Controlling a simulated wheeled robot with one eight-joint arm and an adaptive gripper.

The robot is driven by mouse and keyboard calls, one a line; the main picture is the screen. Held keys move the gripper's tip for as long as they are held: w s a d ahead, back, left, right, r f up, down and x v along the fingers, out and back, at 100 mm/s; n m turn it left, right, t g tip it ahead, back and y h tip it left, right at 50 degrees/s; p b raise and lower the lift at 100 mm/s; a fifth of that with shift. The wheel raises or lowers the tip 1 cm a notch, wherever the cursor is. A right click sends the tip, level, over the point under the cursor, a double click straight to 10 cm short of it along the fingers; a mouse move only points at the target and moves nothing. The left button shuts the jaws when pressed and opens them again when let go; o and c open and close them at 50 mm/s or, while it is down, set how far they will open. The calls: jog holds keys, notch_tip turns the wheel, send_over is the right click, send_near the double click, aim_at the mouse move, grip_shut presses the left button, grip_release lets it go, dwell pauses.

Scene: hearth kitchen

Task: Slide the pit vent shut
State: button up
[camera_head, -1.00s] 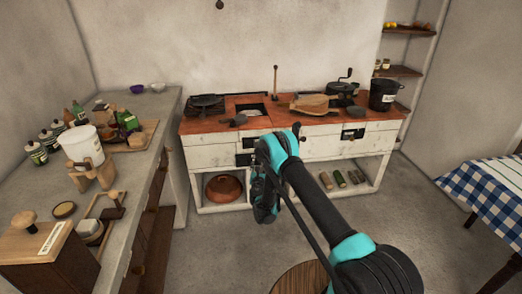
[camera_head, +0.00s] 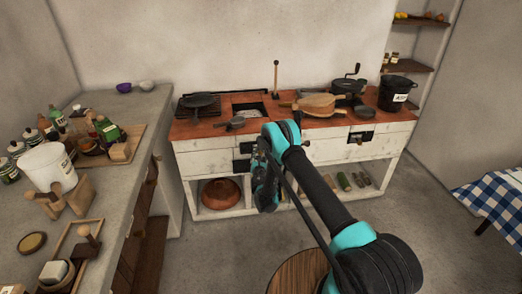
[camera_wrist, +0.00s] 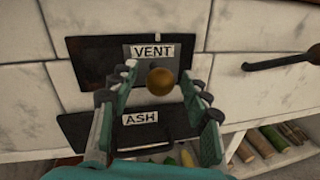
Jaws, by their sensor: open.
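The pit vent (camera_wrist: 95,50) is a dark plate labelled VENT on the pale hearth front. A round brass knob (camera_wrist: 161,82) stands out from it. I cannot tell how far the vent is open. My gripper (camera_wrist: 159,73) is open, with one fingertip to the left and one to the right of the knob. Whether either touches the knob is unclear. In the head view the vent (camera_head: 247,147) shows as a dark patch on the hearth front, and my gripper (camera_head: 263,185) is in front of the hearth, partly hiding that area.
A dark ASH door (camera_wrist: 75,128) with a handle lies just below the vent. A counter (camera_head: 105,215) stands left and a checked table (camera_head: 490,200) right.

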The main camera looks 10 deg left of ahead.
jog(key=shift+w, duration=0.25)
jog(key=shift+c, duration=0.4)
grip_shut()
